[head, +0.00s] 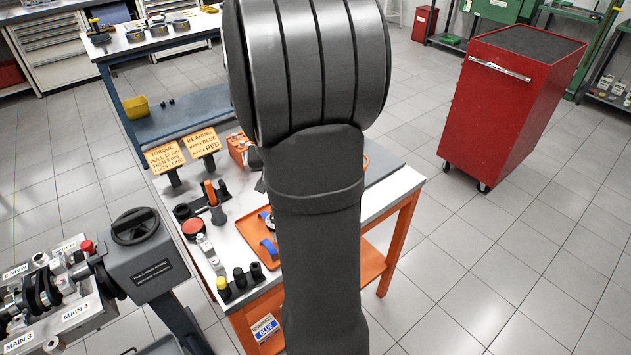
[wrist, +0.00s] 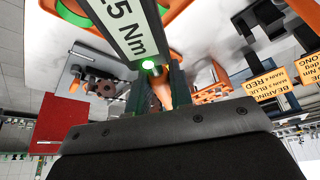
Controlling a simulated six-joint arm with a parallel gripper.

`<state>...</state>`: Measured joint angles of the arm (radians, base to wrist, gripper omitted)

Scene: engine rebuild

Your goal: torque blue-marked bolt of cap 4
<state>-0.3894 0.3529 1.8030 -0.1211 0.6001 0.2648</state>
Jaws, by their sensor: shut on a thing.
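In the wrist view my gripper (wrist: 158,85) is shut on a torque wrench (wrist: 128,32), a grey bar with a white label ending in "5 Nm" and a lit green light. Something orange shows between the fingers, probably its handle. In the head view my arm hides the gripper and the wrench. The engine block (head: 75,318) is at the lower left, with plates reading "MAIN 3" and "MAIN 4" (head: 76,311). I cannot make out cap 4 or a blue-marked bolt clearly.
A grey unit with a black handwheel (head: 136,226) stands beside the block. The white-topped bench (head: 400,186) carries an orange tray (head: 256,241), sockets (head: 239,277) and two orange signs (head: 202,141). A red cabinet (head: 500,110) stands right. Floor at lower right is clear.

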